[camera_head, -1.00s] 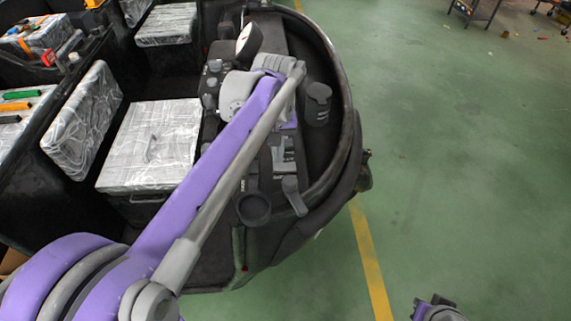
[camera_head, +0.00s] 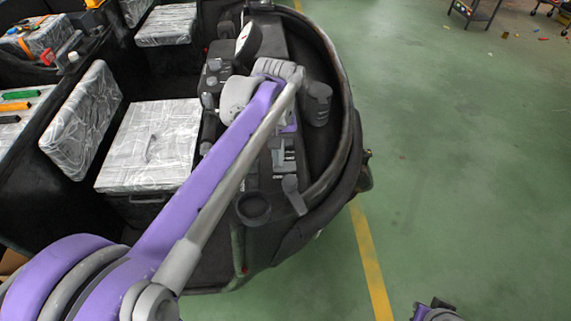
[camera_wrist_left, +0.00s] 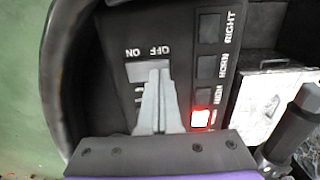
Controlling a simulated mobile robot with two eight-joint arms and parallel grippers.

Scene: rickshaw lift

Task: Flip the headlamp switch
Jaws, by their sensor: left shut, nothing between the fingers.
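The dark control panel (camera_wrist_left: 120,95) fills the middle of the left wrist view. A grey rectangular switch (camera_wrist_left: 136,72) lies below upside-down ON and OFF labels. My left gripper (camera_wrist_left: 159,74) is shut and empty, its fingertips over the right part of the switch. I cannot tell whether they touch it. The fingers hide part of the panel and its lettering, so no headlamp label is readable. In the head view, my left arm reaches across the vehicle's front to the dashboard. Part of my right arm's end (camera_head: 436,312) shows at the bottom edge; its jaws are unclear.
A lit red button (camera_wrist_left: 202,118) sits right of the fingers, in a column with dark buttons labelled HORN and RIGHT. The vehicle's curved dark rim (camera_head: 347,130) borders the dashboard. A round cup holder (camera_head: 253,208) and wrapped seats (camera_head: 150,145) are near. Green floor at right is open.

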